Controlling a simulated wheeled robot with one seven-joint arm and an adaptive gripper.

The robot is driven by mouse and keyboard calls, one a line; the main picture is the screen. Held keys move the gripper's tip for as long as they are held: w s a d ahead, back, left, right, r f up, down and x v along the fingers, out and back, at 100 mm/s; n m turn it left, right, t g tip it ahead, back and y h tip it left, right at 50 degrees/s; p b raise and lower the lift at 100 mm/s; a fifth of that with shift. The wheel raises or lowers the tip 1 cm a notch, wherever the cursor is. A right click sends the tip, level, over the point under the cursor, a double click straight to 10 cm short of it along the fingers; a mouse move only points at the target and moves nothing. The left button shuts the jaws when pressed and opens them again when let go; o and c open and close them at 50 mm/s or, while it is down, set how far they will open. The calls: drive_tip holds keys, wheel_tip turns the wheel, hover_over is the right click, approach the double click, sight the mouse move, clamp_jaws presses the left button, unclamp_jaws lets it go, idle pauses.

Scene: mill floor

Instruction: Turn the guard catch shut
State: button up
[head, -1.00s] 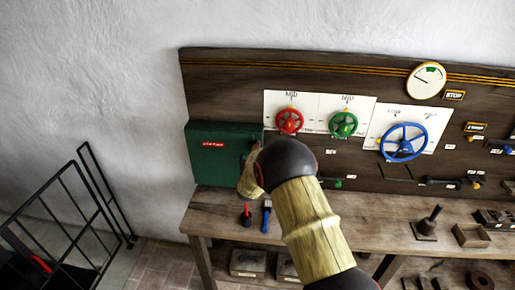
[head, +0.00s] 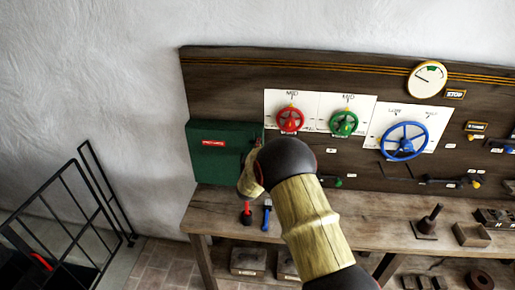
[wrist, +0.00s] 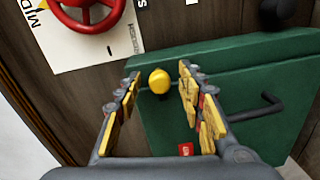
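The green guard box (head: 222,150) with a red label hangs on the left end of the dark board, and its cover fills much of the wrist view (wrist: 230,75). A yellow knob (wrist: 159,81), which looks like the guard catch, sits at the cover's edge. My gripper (wrist: 160,80) is open, one finger on each side of the knob, with gaps showing on both sides. Whether the fingertips reach past the knob is unclear. In the head view my arm hides the knob and the fingers.
A black bar handle (wrist: 260,108) stands out from the green cover. The red wheel (head: 290,120), green wheel (head: 343,123) and blue wheel (head: 403,141) are to the right. A red-handled tool (head: 246,213) and a blue-handled tool (head: 266,217) are on the bench (head: 350,215) below.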

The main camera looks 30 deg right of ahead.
drive_tip(key=f+v, duration=0.1)
drive_tip(key=v, duration=1.1)
drive_tip(key=shift+r, duration=0.45)
